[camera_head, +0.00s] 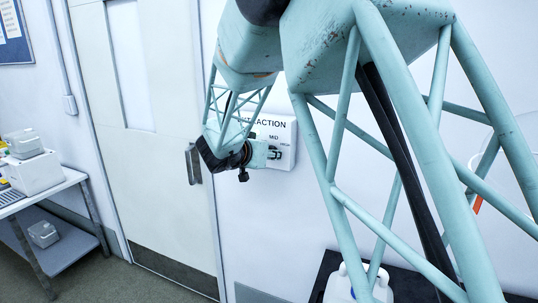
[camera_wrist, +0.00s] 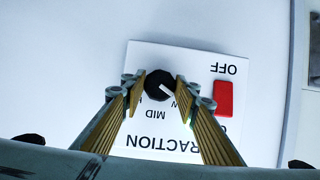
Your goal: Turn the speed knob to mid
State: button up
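A white control panel (camera_wrist: 150,58) lettered "...RACTION" is on the wall and appears upside down in the wrist view. Its round black speed knob (camera_wrist: 158,84) has a white pointer line. The line points down-right in that view, toward a partly hidden label ending in "W", and not straight at "MID" below the knob. My gripper (camera_wrist: 160,86) has one finger on each side of the knob. The fingers are apart, with the knob between them; firm contact is not clear. In the head view my gripper (camera_head: 276,153) is at the panel (camera_head: 289,128), and the knob is hidden.
A red switch (camera_wrist: 223,98) sits beside my right finger, near the "OFF" label. A door (camera_head: 150,170) with a handle (camera_head: 193,164) is left of the panel. A side table (camera_head: 75,177) with equipment stands far left. A white jug (camera_head: 340,288) is below my arm.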

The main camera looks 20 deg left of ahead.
jog(key=shift+c, duration=0.7)
jog(key=shift+m+y+b, duration=0.3)
jog(key=shift+m+b, duration=0.1)
jog(key=shift+b, duration=0.2)
jog(key=shift+d+f+m+t+y+b, duration=0.1)
jog(key=shift+m+t+y+b, duration=0.25)
jog(key=shift+m+y+b, duration=1.15)
jog(key=shift+d+f+m+t+y+b, duration=0.1)
jog(key=shift+m+t+y+b, duration=0.45)
jog(key=shift+m+b, duration=1.7)
jog(key=shift+y, duration=0.25)
jog(key=o, duration=0.8)
jog(key=shift+o, duration=0.2)
